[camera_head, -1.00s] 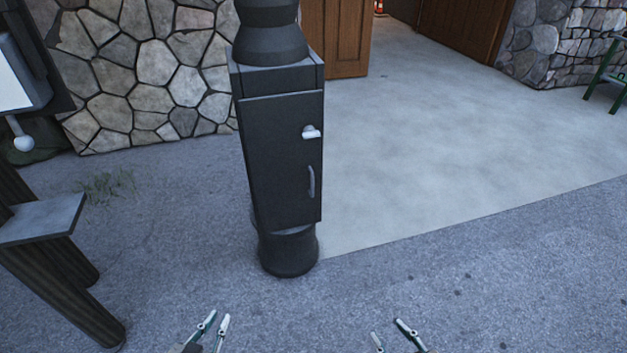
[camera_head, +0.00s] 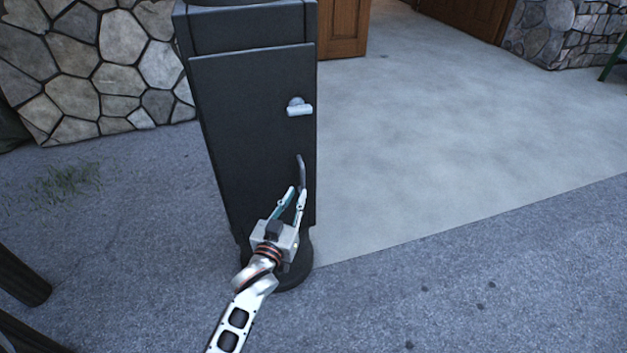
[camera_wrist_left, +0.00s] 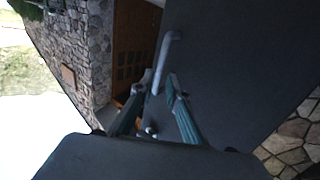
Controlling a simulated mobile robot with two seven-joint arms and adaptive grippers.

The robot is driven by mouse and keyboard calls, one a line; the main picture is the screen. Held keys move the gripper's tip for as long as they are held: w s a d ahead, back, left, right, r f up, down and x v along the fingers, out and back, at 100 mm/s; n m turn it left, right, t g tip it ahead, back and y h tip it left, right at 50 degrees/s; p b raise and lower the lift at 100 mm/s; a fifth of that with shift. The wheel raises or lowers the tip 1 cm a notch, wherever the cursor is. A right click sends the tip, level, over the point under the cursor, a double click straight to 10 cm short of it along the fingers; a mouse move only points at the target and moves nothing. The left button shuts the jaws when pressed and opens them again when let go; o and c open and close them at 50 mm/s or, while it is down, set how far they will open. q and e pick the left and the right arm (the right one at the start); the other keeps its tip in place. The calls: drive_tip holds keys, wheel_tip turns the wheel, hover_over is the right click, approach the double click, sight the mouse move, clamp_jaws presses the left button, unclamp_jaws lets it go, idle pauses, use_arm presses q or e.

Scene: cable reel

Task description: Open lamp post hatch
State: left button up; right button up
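The dark lamp post (camera_head: 250,27) stands left of centre in the head view. Its hatch (camera_head: 245,110) is a dark flat door that looks shut. A light turn latch (camera_head: 299,107) sits at its upper right, with a thin vertical handle (camera_head: 300,170) below. My left gripper (camera_head: 297,189) is open at the handle's lower part, which it partly hides. In the left wrist view the handle (camera_wrist_left: 166,55) reaches down between the two spread fingertips (camera_wrist_left: 155,88); whether they touch it I cannot tell. My right gripper is not in view.
A stone wall (camera_head: 90,75) stands behind on the left, a wooden door (camera_head: 342,28) behind the post. Smooth pale paving (camera_head: 450,120) lies open to the right. Dark legs (camera_head: 22,275) of something stand at the lower left.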

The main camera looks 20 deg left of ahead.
sight(302, 183)
use_arm(q)
drive_tip(key=w, duration=0.2)
drive_tip(key=w+b, duration=0.1)
drive_tip(key=w, duration=0.1)
drive_tip(key=shift+w+f, duration=0.2)
drive_tip(key=shift+w, duration=0.15)
drive_tip(key=shift+w+r, duration=0.15)
drive_tip(key=shift+w, duration=0.85)
clamp_jaws()
